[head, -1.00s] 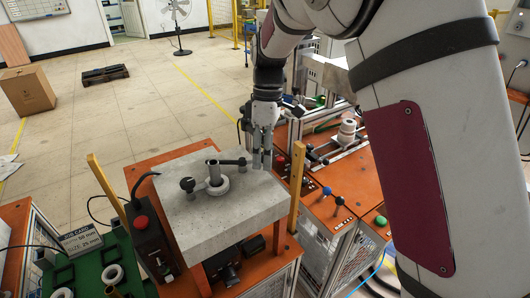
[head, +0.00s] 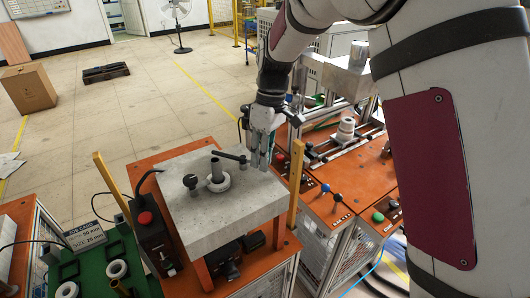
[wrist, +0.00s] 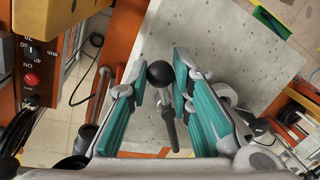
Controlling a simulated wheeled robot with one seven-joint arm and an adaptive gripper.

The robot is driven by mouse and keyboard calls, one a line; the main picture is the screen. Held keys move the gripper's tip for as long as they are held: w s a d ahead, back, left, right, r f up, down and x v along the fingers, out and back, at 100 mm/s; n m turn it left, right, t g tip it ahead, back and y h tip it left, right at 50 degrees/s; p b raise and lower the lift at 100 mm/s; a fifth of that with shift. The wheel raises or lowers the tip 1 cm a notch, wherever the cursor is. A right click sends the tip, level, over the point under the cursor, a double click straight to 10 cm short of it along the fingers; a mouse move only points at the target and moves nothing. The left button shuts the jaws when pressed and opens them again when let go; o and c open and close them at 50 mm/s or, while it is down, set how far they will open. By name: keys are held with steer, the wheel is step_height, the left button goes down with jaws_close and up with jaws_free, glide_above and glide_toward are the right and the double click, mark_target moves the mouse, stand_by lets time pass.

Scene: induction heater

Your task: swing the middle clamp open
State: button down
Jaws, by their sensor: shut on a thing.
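My gripper (head: 257,165) points down at the lever's right end. In the wrist view my gripper (wrist: 160,85) has its teal-padded fingers on either side of the clamp's black ball knob (wrist: 159,74), shut on it. The knob's rod runs down the picture between the fingers. In the head view the fingers hide the held end. A second black knob (head: 190,181) stands left of the post.
The grey slab (head: 250,205) lies on an orange stand. A control box with a red button (head: 145,217) is at its left; yellow posts (head: 295,185) flank it. An orange bench (head: 335,190) with small levers is at the right. The slab's front is clear.

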steer(key=shift+s+a, duration=0.1)
steer(key=shift+s, duration=0.05)
steer(key=c, duration=1.4)
jaws_free()
steer(key=shift+r, duration=0.1)
steer(key=r, duration=0.4)
steer(key=w+d+r, duration=0.1)
steer(key=r, duration=0.6)
steer(key=shift+w+d+r, duration=0.25)
steer(key=shift+w+r, duration=0.1)
steer(key=shift+w, duration=0.05)
